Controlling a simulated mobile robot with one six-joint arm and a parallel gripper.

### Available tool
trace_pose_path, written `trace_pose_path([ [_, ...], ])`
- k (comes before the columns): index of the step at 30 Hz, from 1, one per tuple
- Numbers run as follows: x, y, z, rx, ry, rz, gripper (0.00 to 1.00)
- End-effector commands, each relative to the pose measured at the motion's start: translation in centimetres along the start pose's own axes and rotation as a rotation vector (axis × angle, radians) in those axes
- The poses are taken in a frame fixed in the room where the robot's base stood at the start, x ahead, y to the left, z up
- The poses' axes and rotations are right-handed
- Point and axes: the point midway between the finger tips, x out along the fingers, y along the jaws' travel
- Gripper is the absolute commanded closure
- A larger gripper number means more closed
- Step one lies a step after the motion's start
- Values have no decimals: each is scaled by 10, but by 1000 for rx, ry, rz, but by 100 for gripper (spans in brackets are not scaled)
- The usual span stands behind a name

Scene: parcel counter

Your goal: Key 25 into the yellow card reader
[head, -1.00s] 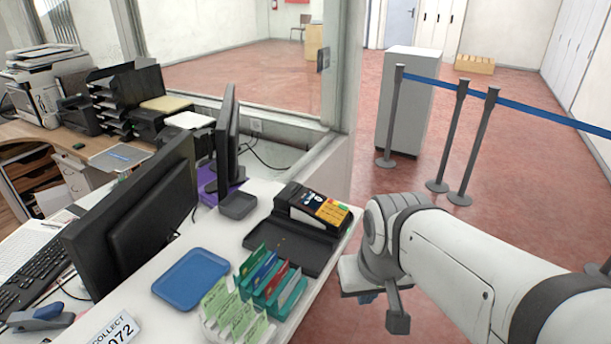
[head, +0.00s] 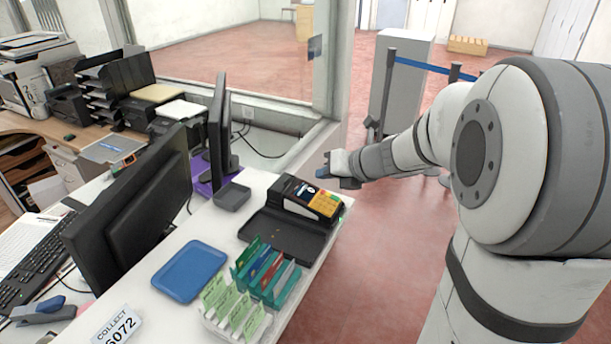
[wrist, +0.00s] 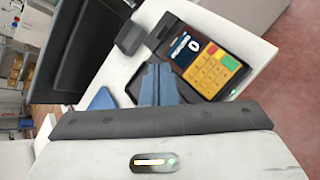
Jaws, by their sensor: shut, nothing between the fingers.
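The card reader (head: 308,198) is a black device with a yellow keypad, dark screen, and red and green keys. It stands at the far right end of the white counter. In the wrist view, its yellow keypad (wrist: 212,72) faces the camera, right of my fingers; the key digits are too small to read. My gripper (head: 322,172) appears just above the reader's far right side in the head view, apart from the keys. Its blue fingers (wrist: 155,70) are shut and empty in the wrist view, partly covering the reader's black base.
Monitors (head: 135,205) stand to the left. A belt barrier post (head: 388,90) and grey cabinet (head: 403,75) stand beyond on the red floor.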

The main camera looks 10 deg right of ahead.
Motion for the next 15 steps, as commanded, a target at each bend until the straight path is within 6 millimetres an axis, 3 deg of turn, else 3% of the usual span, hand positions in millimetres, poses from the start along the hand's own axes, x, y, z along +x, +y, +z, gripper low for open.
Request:
trace_pose_path([
  [3, 3, -14, 17, 207, -55, -4, 100],
  [6, 4, -19, 23, 287, -78, -2, 100],
  [15, 4, -20, 23, 304, -82, -1, 100],
])
